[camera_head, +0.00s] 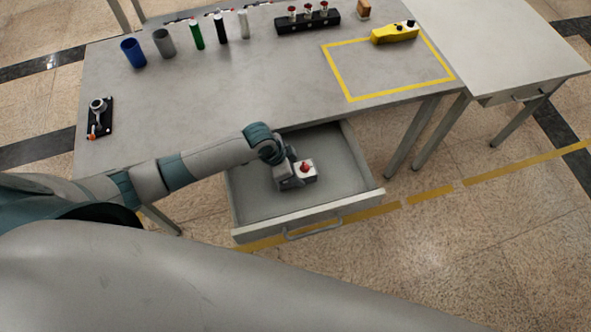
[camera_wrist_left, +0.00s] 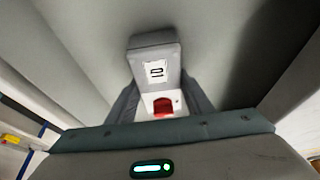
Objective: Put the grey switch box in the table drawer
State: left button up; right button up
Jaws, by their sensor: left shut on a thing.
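The grey switch box (camera_head: 306,167) has a pale top with a red button. My left gripper (camera_head: 292,178) is shut on it, inside the outline of the open table drawer (camera_head: 245,206). In the left wrist view the switch box (camera_wrist_left: 162,104) sits between the fingers of my left gripper (camera_wrist_left: 160,98), with its red button and a white label showing. The drawer floor (camera_wrist_left: 85,30) is behind it. I cannot tell whether the box touches the floor. My right gripper is not in view.
The drawer is pulled out from under the grey table (camera_head: 230,100). On the table are a blue cup (camera_head: 133,52), a grey cup (camera_head: 164,43), several bottles, a black block with red-topped parts (camera_head: 307,20) and a yellow box (camera_head: 394,33). A side table (camera_head: 500,40) stands right.

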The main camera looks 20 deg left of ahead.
pick_arm(q)
jog(key=shift+f, duration=0.15)
jog(key=o, duration=1.3)
jog(key=b+v, duration=0.1)
jog(key=v, duration=1.1)
jog(key=shift+b, duration=0.4)
